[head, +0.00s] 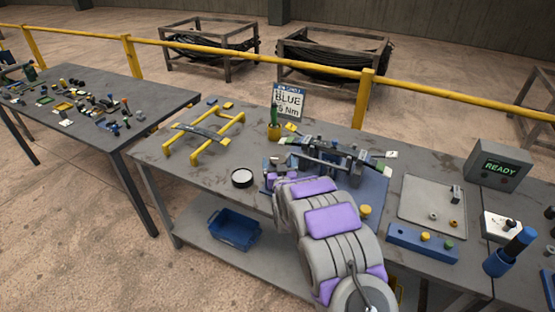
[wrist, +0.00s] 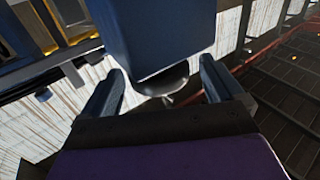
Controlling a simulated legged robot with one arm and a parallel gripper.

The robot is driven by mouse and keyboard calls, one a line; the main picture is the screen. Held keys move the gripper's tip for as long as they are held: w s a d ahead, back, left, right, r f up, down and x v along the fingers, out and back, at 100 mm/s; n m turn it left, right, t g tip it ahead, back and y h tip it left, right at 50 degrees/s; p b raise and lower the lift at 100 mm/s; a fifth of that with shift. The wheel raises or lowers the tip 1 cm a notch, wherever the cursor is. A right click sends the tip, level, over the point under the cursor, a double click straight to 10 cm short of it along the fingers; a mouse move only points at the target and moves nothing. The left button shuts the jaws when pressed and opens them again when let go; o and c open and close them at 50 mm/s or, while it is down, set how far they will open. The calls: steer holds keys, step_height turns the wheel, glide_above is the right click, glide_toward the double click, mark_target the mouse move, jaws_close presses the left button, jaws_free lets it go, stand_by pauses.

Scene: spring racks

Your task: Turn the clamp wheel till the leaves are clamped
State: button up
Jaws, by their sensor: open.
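The clamp fixture (head: 325,160) sits on a blue base plate (head: 374,190) in the middle of the bench, with dark leaves (head: 345,149) lying across it. A blue block (wrist: 155,35) stands just beyond the fingers. A grey rounded part (wrist: 163,80) under it lies between the fingertips; I cannot tell whether this is the clamp wheel. Nothing is gripped.
A yellow stand (head: 203,137) holding a leaf is at the left of the bench, near a round black-rimmed dish (head: 242,178). A sign (head: 289,101) reads BLUE. At right are a grey tray (head: 433,205), a blue block with knobs (head: 423,243) and a READY box (head: 498,165).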

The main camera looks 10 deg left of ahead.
mark_target(278, 156)
steer(key=shift+x, duration=1.65)
steer(key=shift+c, duration=0.2)
steer(key=c, duration=0.9)
